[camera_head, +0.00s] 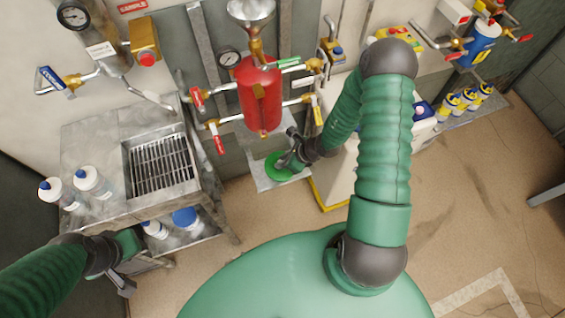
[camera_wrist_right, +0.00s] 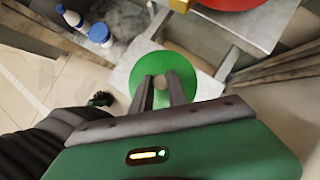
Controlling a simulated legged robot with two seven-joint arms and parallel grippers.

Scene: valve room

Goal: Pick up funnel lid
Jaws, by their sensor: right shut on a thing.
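The funnel lid is a green disc (camera_head: 274,168) with a small knob, seen low behind the red tank's right side, over a grey metal surface. In the right wrist view the green lid (camera_wrist_right: 160,62) lies in front of my right gripper (camera_wrist_right: 160,92), whose two fingers are shut on its knob. In the head view my right gripper (camera_head: 284,161) reaches down to the lid. I cannot tell whether the lid touches the surface below. The metal funnel (camera_head: 250,8) stands above the red tank (camera_head: 258,95). My left gripper (camera_head: 122,284) is at lower left, away from the lid; its fingers are unclear.
A metal table (camera_head: 90,140) with a grated basin (camera_head: 160,165) and white bottles (camera_head: 90,180) stands at left. Red-handled valves and pipes flank the tank. Yellow and blue bottles (camera_head: 467,99) sit on a ledge at right. The tan floor (camera_head: 470,170) at right is mostly open.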

